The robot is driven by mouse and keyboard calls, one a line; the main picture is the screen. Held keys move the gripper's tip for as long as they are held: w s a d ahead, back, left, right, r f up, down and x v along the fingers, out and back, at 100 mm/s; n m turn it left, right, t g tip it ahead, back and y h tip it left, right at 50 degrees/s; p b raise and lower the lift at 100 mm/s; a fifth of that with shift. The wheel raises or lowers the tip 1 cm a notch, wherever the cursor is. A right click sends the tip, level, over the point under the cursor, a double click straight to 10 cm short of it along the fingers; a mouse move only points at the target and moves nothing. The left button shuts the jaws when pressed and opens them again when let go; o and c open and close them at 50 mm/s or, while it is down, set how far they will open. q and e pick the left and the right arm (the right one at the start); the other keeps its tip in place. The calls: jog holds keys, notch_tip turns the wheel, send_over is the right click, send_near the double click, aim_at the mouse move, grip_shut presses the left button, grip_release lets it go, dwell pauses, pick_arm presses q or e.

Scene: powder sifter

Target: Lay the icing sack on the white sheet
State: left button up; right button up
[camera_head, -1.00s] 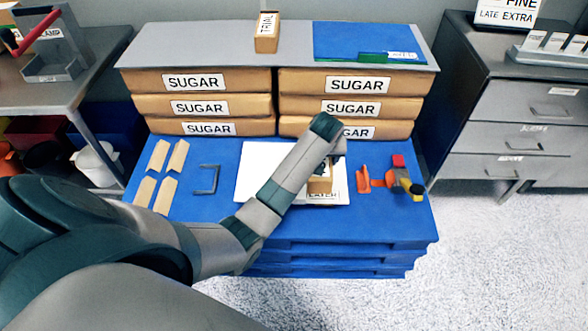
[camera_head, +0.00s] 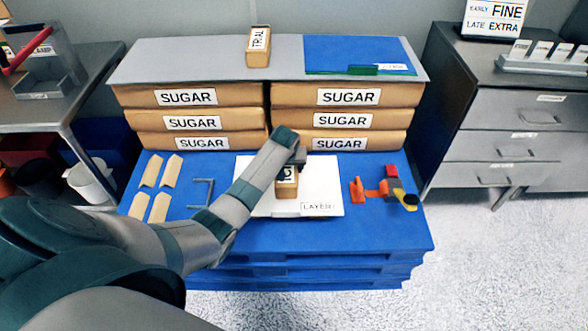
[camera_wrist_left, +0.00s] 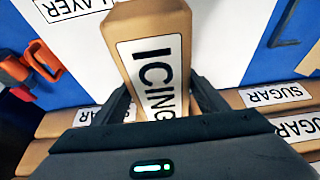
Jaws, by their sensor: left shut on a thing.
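The icing sack (camera_head: 286,190) is a small tan block with a white label. In the left wrist view the sack (camera_wrist_left: 150,60) shows the word ICING and sits between the fingers of my left gripper (camera_wrist_left: 160,100). My left gripper (camera_head: 287,168) is shut on it, over the white sheet (camera_head: 322,185). The sheet lies on the blue pallet top and carries a LAYER label at its front right. I cannot tell whether the sack touches the sheet. My right gripper is not in view.
Stacked SUGAR sacks (camera_head: 190,122) stand behind the sheet under a grey board (camera_head: 200,60) holding a TRIAL sack (camera_head: 258,46) and a blue folder (camera_head: 345,52). Tan corner pieces (camera_head: 152,170) lie left; an orange strap tool (camera_head: 375,190) lies right.

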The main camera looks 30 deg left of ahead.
pick_arm(q)
jog(key=shift+w+a, duration=0.15)
jog(key=shift+a, duration=0.1)
jog(key=shift+f, duration=1.95)
jog(key=shift+f, duration=0.1)
jog(key=o, duration=1.9)
jog(key=shift+d+f, duration=0.1)
jog(key=shift+o, duration=0.2)
